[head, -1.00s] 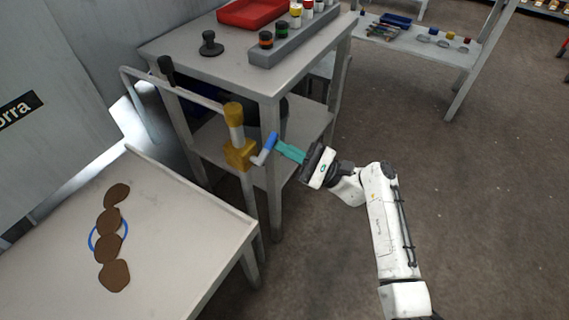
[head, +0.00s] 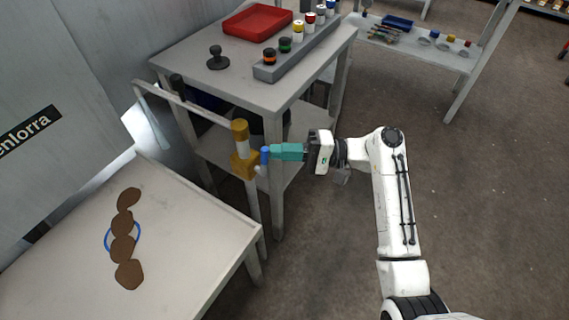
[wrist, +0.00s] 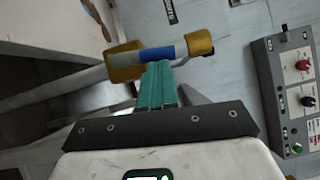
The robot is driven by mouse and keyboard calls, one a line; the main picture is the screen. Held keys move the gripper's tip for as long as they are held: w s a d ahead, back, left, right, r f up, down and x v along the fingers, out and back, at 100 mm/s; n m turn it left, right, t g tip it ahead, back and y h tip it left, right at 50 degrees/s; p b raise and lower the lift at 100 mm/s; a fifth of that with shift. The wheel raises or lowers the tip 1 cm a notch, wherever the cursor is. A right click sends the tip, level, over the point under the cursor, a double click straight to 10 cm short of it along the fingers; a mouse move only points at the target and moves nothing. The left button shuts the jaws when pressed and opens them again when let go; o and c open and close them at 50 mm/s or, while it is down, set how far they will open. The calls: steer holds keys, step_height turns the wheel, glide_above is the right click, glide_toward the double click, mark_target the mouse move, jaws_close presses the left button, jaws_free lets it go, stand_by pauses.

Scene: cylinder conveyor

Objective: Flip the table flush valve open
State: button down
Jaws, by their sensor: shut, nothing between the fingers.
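The flush valve (head: 243,162) is a brass-coloured body on an upright grey pipe beside the pale table, with a yellow cap above it. Its short grey lever ends in a blue sleeve (head: 265,154), tilted upward close to the right side of the body. In the wrist view the blue sleeve (wrist: 160,53) lies across the valve, between the brass body (wrist: 124,64) and the cap (wrist: 199,42). My gripper (head: 273,153) is shut and empty. Its teal fingertips are right at the sleeve's right side, apparently touching it; exact contact is hard to tell.
The pale table (head: 190,270) carries brown discs and a blue ring. A grey workbench (head: 260,90) behind the valve holds a red tray (head: 258,22) and a rack of cylinders. A control panel (wrist: 293,95) shows in the wrist view. Floor to the right is open.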

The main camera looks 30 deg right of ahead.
steer(key=shift+s+a+r+n+h+p, duration=0.15)
steer(key=shift+a+r+n+h+p, duration=0.25)
steer(key=shift+n+p, duration=0.3)
steer(key=shift+f, duration=0.1)
